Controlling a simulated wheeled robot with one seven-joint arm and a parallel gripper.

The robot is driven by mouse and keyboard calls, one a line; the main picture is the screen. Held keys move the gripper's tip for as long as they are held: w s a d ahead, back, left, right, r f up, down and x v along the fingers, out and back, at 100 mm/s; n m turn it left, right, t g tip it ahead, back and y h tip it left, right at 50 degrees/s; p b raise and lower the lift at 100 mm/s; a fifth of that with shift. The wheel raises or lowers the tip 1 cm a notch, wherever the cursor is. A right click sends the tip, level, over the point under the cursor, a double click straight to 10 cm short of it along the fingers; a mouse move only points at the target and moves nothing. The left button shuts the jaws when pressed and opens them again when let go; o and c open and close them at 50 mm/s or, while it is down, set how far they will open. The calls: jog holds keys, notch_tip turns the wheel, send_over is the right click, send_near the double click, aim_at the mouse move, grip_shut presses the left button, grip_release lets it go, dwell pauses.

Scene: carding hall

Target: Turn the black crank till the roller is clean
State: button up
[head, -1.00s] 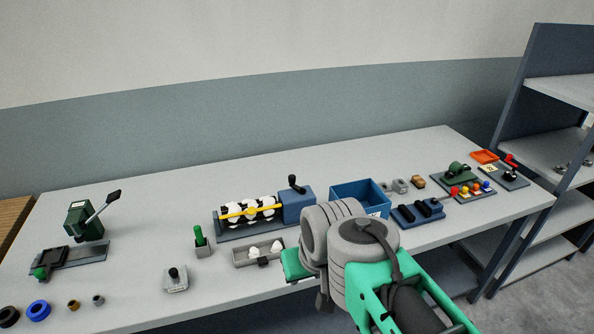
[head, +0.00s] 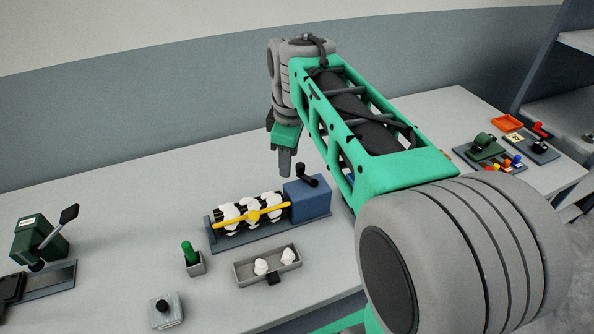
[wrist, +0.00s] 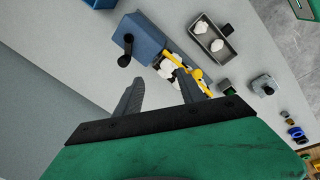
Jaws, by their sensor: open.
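The roller (head: 234,217) is black with white tufts on it and a yellow bar (head: 253,215) across its front. The black crank (head: 306,173) stands up from the blue-grey housing (head: 308,199) at the roller's right end. The crank (wrist: 126,50) also shows in the wrist view, ahead of my gripper, on the housing (wrist: 142,40). My gripper (head: 286,168) hangs above and behind the roller unit, left of the crank in the head view. In the wrist view its two fingers (wrist: 155,80) are apart with nothing between them, and the crank is clear of them.
A grey tray (head: 243,272) with two white tufts lies in front of the roller. A green-handled tool (head: 188,252) stands in a holder to its left. A green lever press (head: 38,240) is at far left. An orange tray (head: 507,123) lies far right. My arm covers the table right of the housing.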

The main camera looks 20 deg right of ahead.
aim_at(300, 165)
jog(key=w+d+f+n+b, duration=0.1)
jog(key=w+d+n, duration=0.1)
jog(key=w+n, duration=0.1)
jog(key=w+d+f+n+g, duration=0.1)
jog(key=w+d+f+n, duration=0.1)
jog(key=w+n, duration=0.1)
jog(key=w+d+f+n+g+b, duration=0.1)
jog(key=w+d+f+n, duration=0.1)
jog(key=w+n, duration=0.1)
jog(key=shift+d+f+n+b, duration=0.1)
jog(key=shift+d+n+b, duration=0.2)
jog(key=shift+w+d+f, duration=0.1)
jog(key=shift+f, duration=0.1)
notch_tip(300, 165, down, 7)
jog(key=shift+f+p, duration=0.1)
jog(key=shift+p, duration=0.2)
grip_shut()
